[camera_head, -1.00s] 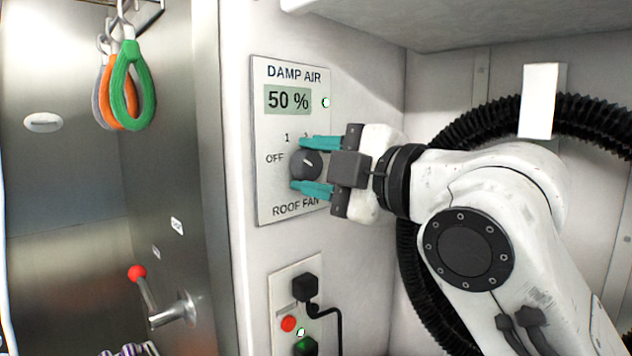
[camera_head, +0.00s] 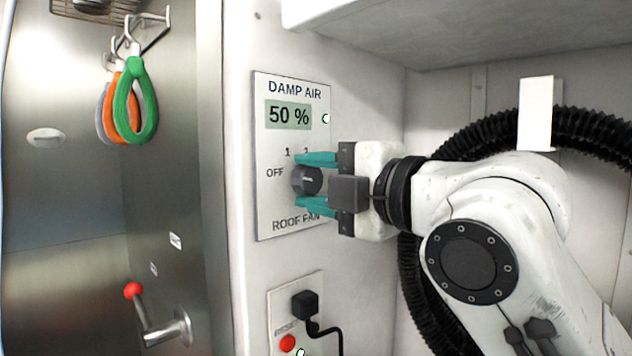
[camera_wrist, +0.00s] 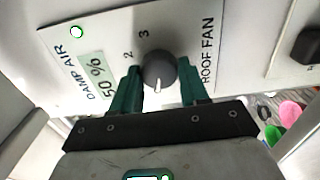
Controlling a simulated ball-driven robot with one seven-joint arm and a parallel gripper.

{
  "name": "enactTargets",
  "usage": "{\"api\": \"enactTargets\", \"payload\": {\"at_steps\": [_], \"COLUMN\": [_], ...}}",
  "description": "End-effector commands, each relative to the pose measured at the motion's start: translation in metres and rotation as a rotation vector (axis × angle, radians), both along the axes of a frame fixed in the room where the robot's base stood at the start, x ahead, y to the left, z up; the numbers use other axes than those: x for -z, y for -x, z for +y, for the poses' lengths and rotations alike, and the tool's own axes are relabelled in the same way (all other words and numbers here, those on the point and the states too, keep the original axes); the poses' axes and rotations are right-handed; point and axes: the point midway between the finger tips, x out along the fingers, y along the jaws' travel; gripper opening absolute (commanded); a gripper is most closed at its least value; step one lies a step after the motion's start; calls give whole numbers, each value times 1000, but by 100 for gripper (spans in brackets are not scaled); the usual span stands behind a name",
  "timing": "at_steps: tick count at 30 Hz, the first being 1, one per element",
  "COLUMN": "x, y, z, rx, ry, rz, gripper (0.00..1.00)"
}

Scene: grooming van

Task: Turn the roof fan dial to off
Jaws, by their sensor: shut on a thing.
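The roof fan dial (camera_head: 307,180) is a dark round knob on a pale panel (camera_head: 290,232). The panel is marked OFF at the dial's left, 1 and 2 above it, and shows 50 % on its display. My gripper (camera_head: 301,181) comes from the right, with teal fingers above and below the dial, shut on it. In the head view the dial's white mark lies nearly level. The wrist view shows the dial (camera_wrist: 159,70) between the fingers; its mark points away from the 3, toward the panel's OFF side. The OFF label is hidden there.
A black ribbed hose (camera_head: 590,128) runs behind my arm. A socket plate (camera_head: 284,310) with a plug and red button sits below the panel. At left are a red-knobbed lever (camera_head: 134,291) and hanging loops (camera_head: 137,100). A shelf (camera_head: 480,35) overhangs the arm.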

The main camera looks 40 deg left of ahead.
Motion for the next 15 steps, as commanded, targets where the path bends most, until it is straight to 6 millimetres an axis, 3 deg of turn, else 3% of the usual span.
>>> {"api": "enactTargets", "payload": {"at_steps": [2, 3, 9, 15], "x": [2, 2, 1, 1], "y": [1, 1, 0, 0], "z": [1, 1, 0, 0], "rx": [-2, -2, -1, 0], "ry": [5, 5, 3, 2], "rz": [0, 0, 0, 1], "gripper": [14, 48, 67, 68]}}
